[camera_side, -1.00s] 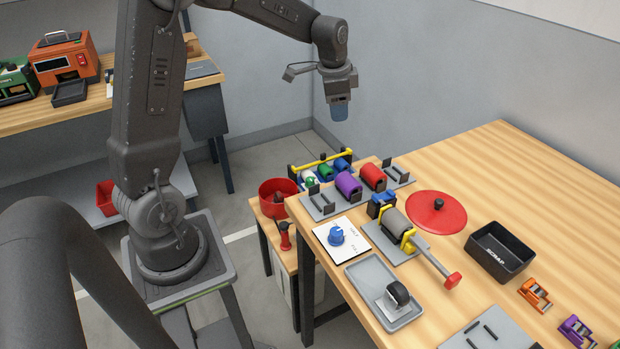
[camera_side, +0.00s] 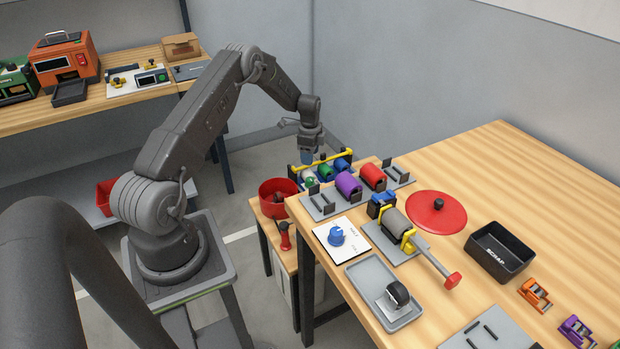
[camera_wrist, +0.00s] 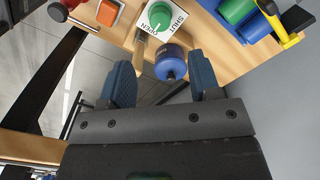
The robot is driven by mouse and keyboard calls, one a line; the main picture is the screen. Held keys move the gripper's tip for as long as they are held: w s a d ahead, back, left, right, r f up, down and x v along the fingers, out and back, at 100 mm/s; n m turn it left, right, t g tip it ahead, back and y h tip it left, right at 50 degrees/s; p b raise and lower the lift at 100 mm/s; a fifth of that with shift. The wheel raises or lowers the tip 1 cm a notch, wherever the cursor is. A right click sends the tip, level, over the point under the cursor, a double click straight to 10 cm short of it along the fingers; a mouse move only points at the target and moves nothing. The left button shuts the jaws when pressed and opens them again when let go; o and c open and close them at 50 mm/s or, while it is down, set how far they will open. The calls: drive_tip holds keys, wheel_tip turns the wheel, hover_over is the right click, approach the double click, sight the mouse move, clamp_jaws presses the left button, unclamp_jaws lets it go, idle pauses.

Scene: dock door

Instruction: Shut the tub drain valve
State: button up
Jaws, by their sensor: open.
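A round green knob (camera_wrist: 160,15) sits on a white plate (camera_wrist: 178,22) lettered SHUT and OPEN, at the top of the wrist view. Its exact setting is hard to read. A red tub (camera_side: 266,197) stands on the low wooden stand, with a red-handled piece (camera_side: 285,240) in front of it. My gripper (camera_side: 308,158) is above the back left corner of the work area, near the yellow-barred rack. In the wrist view my gripper's blue fingers (camera_wrist: 162,85) are apart, with nothing held. A blue cylinder (camera_wrist: 170,64) shows beyond the gap, below the knob.
The rack with a yellow bar (camera_side: 322,157) holds green and blue cylinders. A blue dial (camera_side: 336,235), grey tray (camera_side: 365,279), red lid (camera_side: 436,211) and black scrap bin (camera_side: 500,251) sit on the table.

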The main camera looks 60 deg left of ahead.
sight(310, 179)
wheel_tip(310, 179, down, 10)
drive_tip(key=shift+f, duration=0.1)
idle(0.4)
drive_tip(key=c, duration=0.9)
